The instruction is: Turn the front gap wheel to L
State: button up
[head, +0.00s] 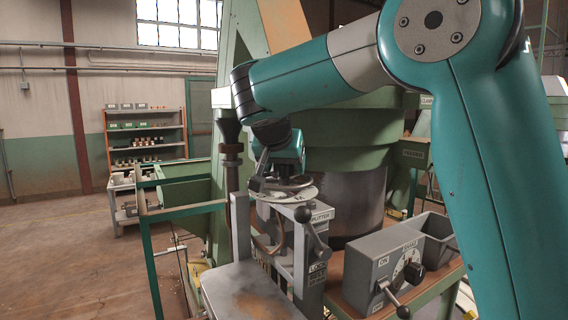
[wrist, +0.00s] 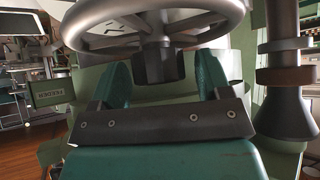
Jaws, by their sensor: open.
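A grey handwheel (head: 304,195) lies nearly flat on top of the splitter frame in the head view, partly hidden by my gripper. In the wrist view the wheel (wrist: 82,22) fills the top, with its rim, a spoke and a dark central hub (wrist: 160,66) showing. My gripper (head: 273,184) is at the wheel in the head view. In the wrist view its two teal fingers (wrist: 162,78) are apart, one on each side of the hub's line. I cannot tell whether they touch the wheel. No L mark or scale is readable.
A grey control box (head: 366,270) with a dial and handle is at the lower right. A green hopper (head: 350,130) stands behind. Open floor (head: 70,260) lies left.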

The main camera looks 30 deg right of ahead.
jog(key=c, duration=0.9)
jog(key=shift+c, duration=0.2)
jog(key=shift+f+b, duration=0.1)
jog(key=shift+b, duration=0.35)
jog(key=n+t+y+b, duration=0.1)
jog(key=n+y+b, duration=0.1)
jog(key=n+b, duration=0.1)
jog(key=shift+d+f, duration=0.1)
jog(key=shift+f, duration=0.05)
jog(key=n+t+y+b, duration=0.1)
jog(key=n+y+b, duration=0.1)
jog(key=n+b, duration=0.1)
jog(key=shift+n+y, duration=0.3)
jog(key=n+y, duration=0.1)
jog(key=n, duration=0.1)
jog(key=n+y, duration=0.2)
jog(key=shift+d+r, duration=0.1)
jog(key=shift+r, duration=0.25)
jog(key=shift+n+y+p, duration=0.85)
jog(key=shift+n+y, duration=0.45)
jog(key=shift+n, duration=0.4)
jog(key=shift+a, duration=0.2)
